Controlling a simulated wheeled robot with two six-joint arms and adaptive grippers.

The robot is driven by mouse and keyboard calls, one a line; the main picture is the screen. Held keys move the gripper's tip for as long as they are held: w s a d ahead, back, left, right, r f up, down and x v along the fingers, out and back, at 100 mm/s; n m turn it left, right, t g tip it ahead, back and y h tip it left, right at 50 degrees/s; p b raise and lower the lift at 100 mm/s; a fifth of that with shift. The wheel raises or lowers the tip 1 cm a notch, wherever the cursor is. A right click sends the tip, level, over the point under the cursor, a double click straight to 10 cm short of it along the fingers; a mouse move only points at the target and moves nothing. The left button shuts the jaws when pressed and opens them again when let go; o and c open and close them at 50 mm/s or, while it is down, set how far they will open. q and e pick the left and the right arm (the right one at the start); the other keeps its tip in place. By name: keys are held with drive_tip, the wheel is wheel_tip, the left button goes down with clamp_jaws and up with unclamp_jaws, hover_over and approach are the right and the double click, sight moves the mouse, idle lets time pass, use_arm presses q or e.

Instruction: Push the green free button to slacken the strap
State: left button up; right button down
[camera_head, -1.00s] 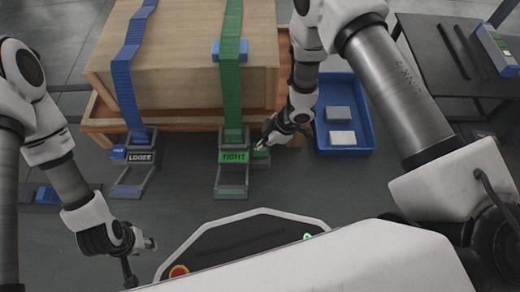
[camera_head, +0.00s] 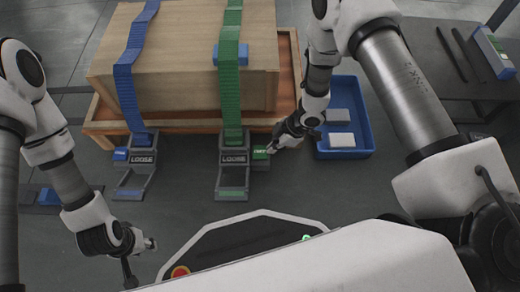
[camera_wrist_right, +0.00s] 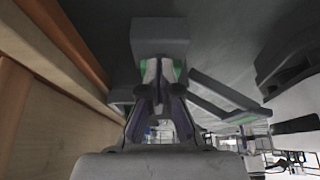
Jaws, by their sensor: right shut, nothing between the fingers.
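The green strap (camera_head: 231,70) runs down over the wooden crate to its grey ratchet (camera_head: 233,180), whose label reads LOOSE on grey. The green free button (camera_head: 260,153) sits on a grey block just right of that label. My right gripper (camera_head: 271,149) is shut and empty, its fingertips at the button's right edge; whether they touch it I cannot tell. In the right wrist view the fingertips (camera_wrist_right: 162,72) are in front of a grey block (camera_wrist_right: 160,38) with green showing beside them. My left gripper (camera_head: 148,244) hangs low at the left, away from the straps; its jaw opening is unclear.
A blue strap (camera_head: 128,85) with its own ratchet, labelled LOOSE, and a blue button (camera_head: 120,154) lies to the left. The wooden crate (camera_head: 180,50) stands behind on an orange-brown pallet. A blue tray (camera_head: 343,90) with two blocks is at the right. A dark table stands far right.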

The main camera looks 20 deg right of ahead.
drive_tip(key=v, duration=1.2)
drive_tip(key=shift+s, duration=0.1)
drive_tip(key=s+a+f+m+g+p, duration=0.1)
drive_tip(key=s+a+m+g+p, duration=0.15)
drive_tip(key=s+m+p, duration=0.85)
drive_tip(key=s+d+m+t+h+b, duration=0.2)
drive_tip(key=s+d+m+h+b, duration=0.3)
drive_tip(key=s, duration=0.3)
wheel_tip(320, 180, up, 38)
drive_tip(key=p, duration=3.9)
drive_tip(key=shift+d, duration=0.4)
